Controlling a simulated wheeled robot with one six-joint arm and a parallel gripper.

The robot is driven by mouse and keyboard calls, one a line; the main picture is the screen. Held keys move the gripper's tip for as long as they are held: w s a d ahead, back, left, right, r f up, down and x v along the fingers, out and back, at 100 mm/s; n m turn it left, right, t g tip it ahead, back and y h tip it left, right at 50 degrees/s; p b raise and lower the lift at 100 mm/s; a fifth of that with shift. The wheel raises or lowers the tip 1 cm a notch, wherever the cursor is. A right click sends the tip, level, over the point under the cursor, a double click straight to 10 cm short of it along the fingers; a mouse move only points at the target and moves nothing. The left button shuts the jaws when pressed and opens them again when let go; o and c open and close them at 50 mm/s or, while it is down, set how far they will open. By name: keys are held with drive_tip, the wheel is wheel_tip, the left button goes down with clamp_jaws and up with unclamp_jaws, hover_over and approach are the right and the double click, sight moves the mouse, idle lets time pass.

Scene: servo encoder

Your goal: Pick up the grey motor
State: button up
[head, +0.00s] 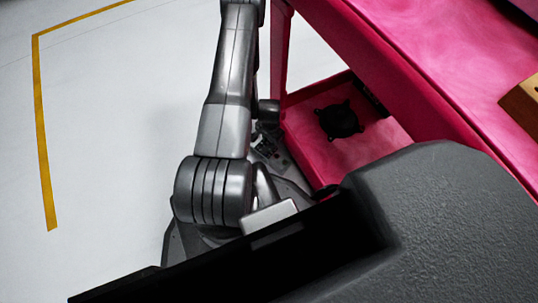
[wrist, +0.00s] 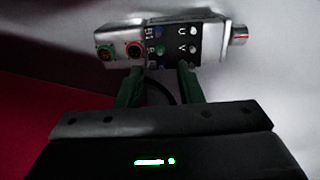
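A silver-grey box-shaped body (wrist: 172,42), which looks like the grey motor, is at the top of the wrist view. It has red and green round connectors on its left face, small blue and white marked sockets on its darker face, and a round metal end on the right. My gripper (wrist: 160,72) points at its lower edge. The two green fingers stand apart with a gap between them, and their tips overlap that edge in the picture. I cannot tell whether they touch it. In the head view my gripper is out of sight.
A pink-red table (head: 400,60) runs along the right of the head view. A black round part (head: 339,120) lies on a lower pink surface (head: 305,150). Open pale floor (head: 120,110) with a yellow line (head: 40,130) is on the left. A wooden block (head: 522,103) is at the right edge.

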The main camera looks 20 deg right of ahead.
sight(270, 149)
wheel_tip(270, 149, down, 6)
drive_tip(key=shift+r+b, duration=0.25)
drive_tip(key=shift+b, duration=0.6)
drive_tip(key=shift+c, duration=0.4)
clamp_jaws()
drive_tip(key=shift+r, duration=0.15)
